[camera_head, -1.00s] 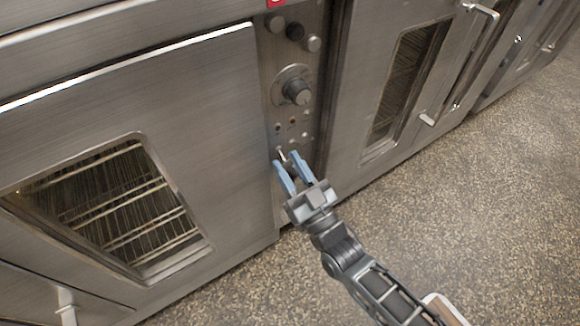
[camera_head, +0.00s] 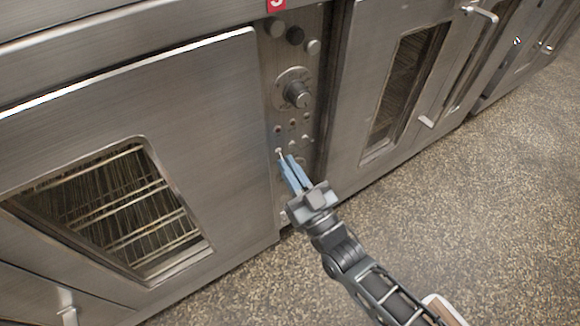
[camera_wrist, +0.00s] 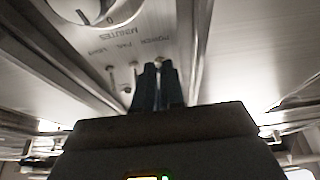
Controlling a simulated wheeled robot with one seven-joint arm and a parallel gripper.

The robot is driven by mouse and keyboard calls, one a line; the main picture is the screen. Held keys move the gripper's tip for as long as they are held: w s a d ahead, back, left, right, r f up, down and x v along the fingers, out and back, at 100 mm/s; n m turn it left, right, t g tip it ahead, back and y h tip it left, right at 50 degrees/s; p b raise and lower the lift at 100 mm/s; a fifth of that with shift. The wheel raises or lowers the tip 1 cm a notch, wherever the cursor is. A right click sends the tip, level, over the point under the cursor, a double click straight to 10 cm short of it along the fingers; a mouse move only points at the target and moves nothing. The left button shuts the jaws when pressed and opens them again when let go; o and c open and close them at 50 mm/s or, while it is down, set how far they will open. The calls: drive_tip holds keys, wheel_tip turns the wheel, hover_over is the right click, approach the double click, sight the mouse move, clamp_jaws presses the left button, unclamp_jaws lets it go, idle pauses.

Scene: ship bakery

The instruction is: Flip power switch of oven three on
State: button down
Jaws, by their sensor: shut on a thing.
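The control panel (camera_head: 307,80) is a narrow metal strip to the right of an oven door. A red tag with a partly cut-off number, apparently a 3 (camera_head: 277,3), sits above it. My gripper (camera_head: 287,158) is at the lower part of the panel, its blue fingers shut. In the wrist view the fingers (camera_wrist: 159,72) close around a small toggle, the power switch (camera_wrist: 158,61), by the label "POWER". Most of the switch is hidden between the fingers, so I cannot tell its position. Two more toggles (camera_wrist: 135,71) stand beside it by "FAN" and "LIGHT".
A large dial (camera_head: 297,94) and several round knobs (camera_head: 295,33) are higher on the panel. The oven door (camera_head: 150,110) is closed on the left. Another oven (camera_head: 400,85) stands on the right. The speckled floor (camera_head: 450,210) is clear at right.

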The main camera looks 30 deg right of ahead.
drive_tip(key=shift+s+r+g+p, duration=0.15)
drive_tip(key=shift+r+g+p, duration=1.25)
drive_tip(key=shift+p, duration=2.95)
drive_tip(key=g+p, duration=0.1)
drive_tip(key=p, duration=0.3)
drive_tip(key=r+g+p, duration=0.1)
drive_tip(key=g+p, duration=0.1)
drive_tip(key=p, duration=0.2)
drive_tip(key=shift+g, duration=0.3)
drive_tip(key=g+p, duration=0.1)
drive_tip(key=p, duration=0.2)
drive_tip(key=g+p, duration=0.1)
drive_tip(key=p, duration=0.2)
drive_tip(key=shift+w+r+g, duration=0.2)
drive_tip(key=shift+r+g, duration=0.1)
drive_tip(key=shift+r, duration=0.1)
drive_tip(key=g+p, duration=0.1)
drive_tip(key=p, duration=0.1)
drive_tip(key=shift+w+r+p, duration=0.1)
drive_tip(key=shift+w+p, duration=0.05)
drive_tip(key=shift+p, duration=0.25)
drive_tip(key=shift+g+p, duration=0.45)
drive_tip(key=shift+g, duration=0.05)
drive_tip(key=c, duration=1.2)
unclamp_jaws()
drive_tip(key=shift+w, duration=0.1)
drive_tip(key=shift+c, duration=0.2)
